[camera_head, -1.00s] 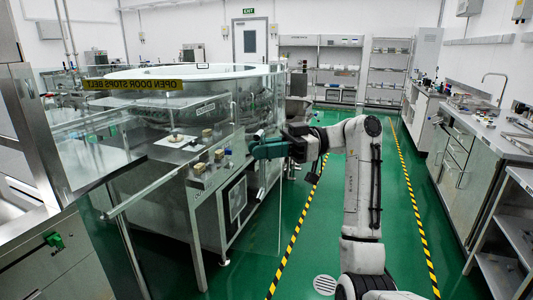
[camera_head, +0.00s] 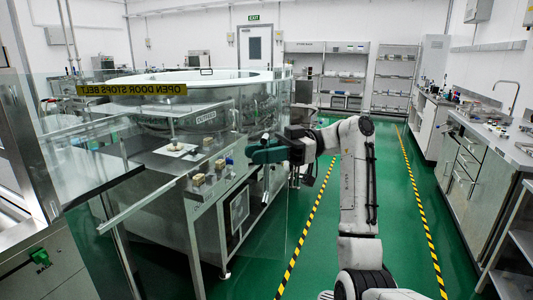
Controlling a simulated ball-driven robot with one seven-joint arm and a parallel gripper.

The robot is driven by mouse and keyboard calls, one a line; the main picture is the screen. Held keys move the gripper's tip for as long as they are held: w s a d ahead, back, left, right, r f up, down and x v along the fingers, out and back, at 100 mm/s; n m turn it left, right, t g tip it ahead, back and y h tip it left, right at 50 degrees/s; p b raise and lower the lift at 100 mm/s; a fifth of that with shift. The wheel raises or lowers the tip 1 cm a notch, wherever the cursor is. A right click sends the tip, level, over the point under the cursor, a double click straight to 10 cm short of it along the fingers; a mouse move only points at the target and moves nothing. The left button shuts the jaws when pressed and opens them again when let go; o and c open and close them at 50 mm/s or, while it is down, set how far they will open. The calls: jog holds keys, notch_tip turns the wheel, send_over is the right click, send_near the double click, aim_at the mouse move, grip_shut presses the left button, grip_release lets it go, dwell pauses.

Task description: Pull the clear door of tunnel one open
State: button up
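The clear door (camera_head: 150,150) with a yellow "OPEN DOOR STOPS BELT" label (camera_head: 132,89) shows at the left as a see-through panel. A long metal bar (camera_head: 138,206) runs slantwise across its lower part. Another clear pane edge stands near the middle, close to my gripper. My gripper (camera_head: 258,150) is at the end of my arm, green and dark, beside the rotary washer (camera_head: 150,117). Its fingers point left. They are small and partly hidden, so I cannot tell if they are open or touching the pane.
A steel counter (camera_head: 490,140) with drawers lines the right. The green aisle (camera_head: 320,230) between yellow-black floor stripes looks clear.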

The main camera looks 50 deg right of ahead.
jog(key=shift+o, duration=0.4)
jog(key=shift+s+d+f, duration=0.1)
jog(key=shift+s+d, duration=0.05)
jog(key=shift+d, duration=0.1)
jog(key=shift+d, duration=0.15)
jog(key=b+v, duration=0.1)
jog(key=v, duration=0.9)
jog(key=shift+s+d+b, duration=0.2)
jog(key=shift+b, duration=0.15)
